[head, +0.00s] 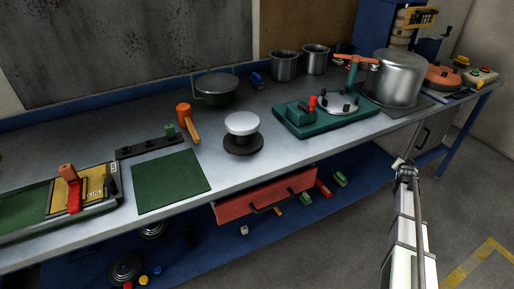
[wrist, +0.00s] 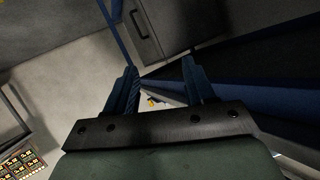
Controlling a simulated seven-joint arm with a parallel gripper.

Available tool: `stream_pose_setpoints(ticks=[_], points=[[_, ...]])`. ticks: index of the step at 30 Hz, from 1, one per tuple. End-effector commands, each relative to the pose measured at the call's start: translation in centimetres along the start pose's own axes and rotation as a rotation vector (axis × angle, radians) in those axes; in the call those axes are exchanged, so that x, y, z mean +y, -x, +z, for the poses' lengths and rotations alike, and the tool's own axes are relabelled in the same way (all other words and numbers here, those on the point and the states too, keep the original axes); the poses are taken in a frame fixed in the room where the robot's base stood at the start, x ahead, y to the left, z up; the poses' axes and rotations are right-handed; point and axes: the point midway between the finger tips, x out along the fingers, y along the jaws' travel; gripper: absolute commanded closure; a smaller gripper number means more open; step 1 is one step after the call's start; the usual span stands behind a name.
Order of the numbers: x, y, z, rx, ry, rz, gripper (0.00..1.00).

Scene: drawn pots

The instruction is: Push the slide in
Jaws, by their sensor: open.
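A yellow plate with a red handle (head: 72,190) sits in a long framed base with a green bed (head: 22,208) at the left front of the bench. It looks like a slide, though I cannot tell for sure. A red drawer (head: 240,206) with a dark handle hangs under the bench front at the middle; how far it stands out is unclear. My gripper (head: 405,166) is at the right, in front of the bench and well away from both. In the wrist view my gripper (wrist: 160,88) is open, with nothing between its fingers.
On the bench stand a white-topped round stand (head: 242,124), an orange-headed mallet (head: 184,113), a green mat (head: 170,182), a teal device (head: 310,122) and a large metal pot (head: 397,78). A blue lower shelf holds small items. Floor (head: 470,215) at the right is clear.

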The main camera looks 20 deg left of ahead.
Motion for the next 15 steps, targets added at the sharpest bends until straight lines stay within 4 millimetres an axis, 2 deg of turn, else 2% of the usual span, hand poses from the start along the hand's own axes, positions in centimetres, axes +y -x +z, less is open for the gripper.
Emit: stream_pose_setpoints(ticks=[1, 6, 9, 11, 14, 15], points=[[-0.6, -1.1, -3.9, 0.064, -0.013, -0.019, 0.46], [-2.7, -1.8, -14.8, 0.254, -0.045, -0.089, 0.46], [-5.4, -1.5, -19.4, 0.333, -0.021, -0.133, 0.46], [-7.7, -1.2, -21.6, 0.371, 0.009, -0.16, 0.46], [-11.8, -0.5, -24.7, 0.421, 0.062, -0.201, 0.46], [-13.9, -0.1, -25.6, 0.431, 0.085, -0.216, 0.46]])
